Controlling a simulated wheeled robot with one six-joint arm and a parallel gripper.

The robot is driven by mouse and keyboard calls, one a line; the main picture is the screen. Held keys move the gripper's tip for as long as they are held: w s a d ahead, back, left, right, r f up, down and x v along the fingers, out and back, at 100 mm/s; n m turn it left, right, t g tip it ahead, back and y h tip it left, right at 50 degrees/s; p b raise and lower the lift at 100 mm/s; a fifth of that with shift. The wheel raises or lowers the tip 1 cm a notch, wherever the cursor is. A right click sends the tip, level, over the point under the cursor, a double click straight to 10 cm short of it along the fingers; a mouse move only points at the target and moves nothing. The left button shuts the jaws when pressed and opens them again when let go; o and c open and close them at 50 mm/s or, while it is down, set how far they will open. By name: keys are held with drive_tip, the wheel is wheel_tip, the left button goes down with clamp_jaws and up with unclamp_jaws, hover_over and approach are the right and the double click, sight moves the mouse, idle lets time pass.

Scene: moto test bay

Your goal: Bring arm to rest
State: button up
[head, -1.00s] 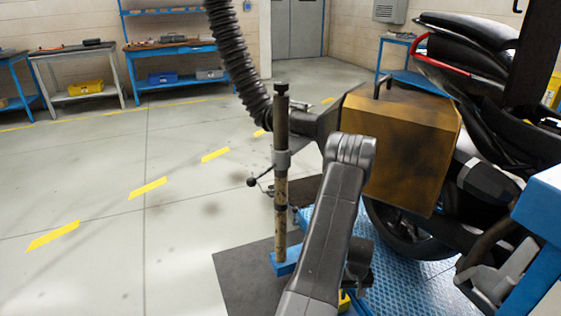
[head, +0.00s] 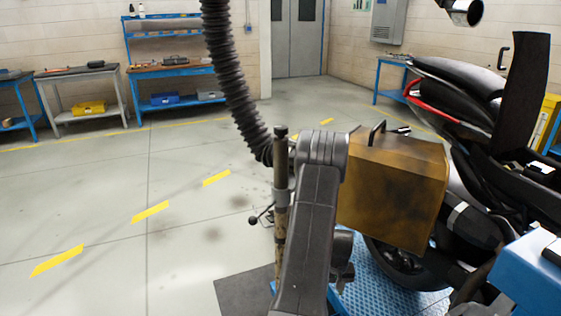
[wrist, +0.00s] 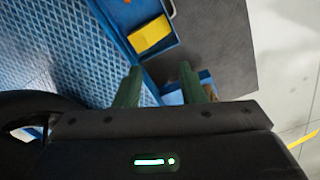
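My arm (head: 308,225) rises from the bottom middle of the head view, its grey elbow in front of the stand's post. My gripper (wrist: 160,78) shows in the wrist view with its two green fingers apart and nothing held between them. It points down over the edge of a blue ribbed platform (wrist: 50,45) and a dark mat (wrist: 215,40). In the head view the fingers are hidden.
A brown box hood (head: 395,195) stands close right of my arm, before a motorcycle (head: 470,95). A black hose (head: 230,80) hangs to a stand with a post (head: 281,165). A yellow block (wrist: 150,35) lies in a blue tray. Floor at left is clear.

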drive_tip(key=w+a+r+p, duration=0.1)
drive_tip(key=a+r+p, duration=0.2)
drive_tip(key=r+p, duration=0.2)
drive_tip(key=w+a+r+p, duration=0.1)
drive_tip(key=a+r+p, duration=0.3)
drive_tip(key=r, duration=0.7)
drive_tip(key=shift+a+r+p, duration=0.15)
drive_tip(key=shift+r+p, duration=0.15)
drive_tip(key=shift+p, duration=0.05)
